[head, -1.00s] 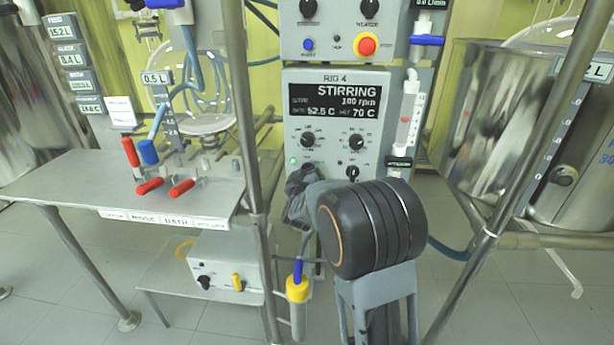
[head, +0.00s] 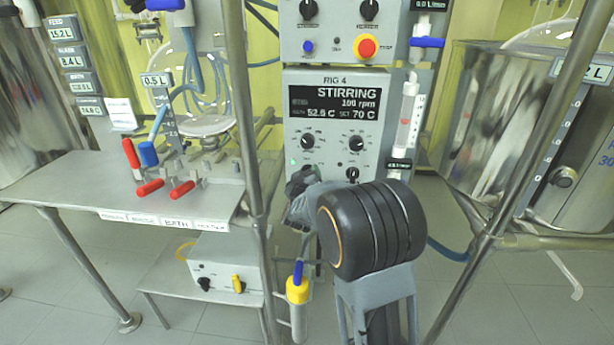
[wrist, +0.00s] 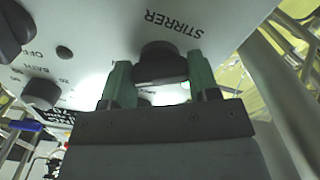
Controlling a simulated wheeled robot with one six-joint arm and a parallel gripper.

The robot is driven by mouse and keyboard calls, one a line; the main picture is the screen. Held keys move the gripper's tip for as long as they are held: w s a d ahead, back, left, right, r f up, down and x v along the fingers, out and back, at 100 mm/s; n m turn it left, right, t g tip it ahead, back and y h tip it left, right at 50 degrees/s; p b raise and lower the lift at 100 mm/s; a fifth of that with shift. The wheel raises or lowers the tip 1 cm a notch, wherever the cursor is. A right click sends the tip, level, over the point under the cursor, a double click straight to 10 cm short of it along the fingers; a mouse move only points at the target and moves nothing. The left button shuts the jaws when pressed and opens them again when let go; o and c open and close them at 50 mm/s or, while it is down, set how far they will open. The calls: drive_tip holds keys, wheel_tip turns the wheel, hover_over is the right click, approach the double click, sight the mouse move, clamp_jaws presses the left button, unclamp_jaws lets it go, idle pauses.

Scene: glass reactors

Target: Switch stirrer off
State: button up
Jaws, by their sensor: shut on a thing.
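The grey RIG 4 panel (head: 376,78) stands behind my arm in the head view. Its display (head: 334,104) reads STIRRING 100 rpm, with a SET value of 70 C. In the wrist view the dark stirrer knob (wrist: 160,63) sits below the upside-down word STIRRER. The green-padded fingers of my gripper (wrist: 160,84) are on either side of this knob, shut on it.
A red stop button (head: 366,47) is higher up. A metal post (head: 246,120) stands close on the left, and a slanted one (head: 500,210) on the right. A steel bench with red-handled valves (head: 150,187) is at the left.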

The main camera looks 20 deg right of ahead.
drive_tip(key=shift+r, duration=0.1)
drive_tip(key=shift+r+n+p, duration=0.1)
drive_tip(key=shift+n+p, duration=1)
drive_tip(key=shift+p, duration=0.1)
drive_tip(key=n+p, duration=0.3)
drive_tip(key=shift+n, duration=0.3)
drive_tip(key=n+p, duration=0.2)
drive_tip(key=n, duration=0.1)
drive_tip(key=shift+n+p, duration=0.65)
drive_tip(key=shift+n, duration=0.75)
drive_tip(key=shift+f+n, duration=0.25)
drive_tip(key=shift+n, duration=0.05)
drive_tip(key=o, duration=0.9)
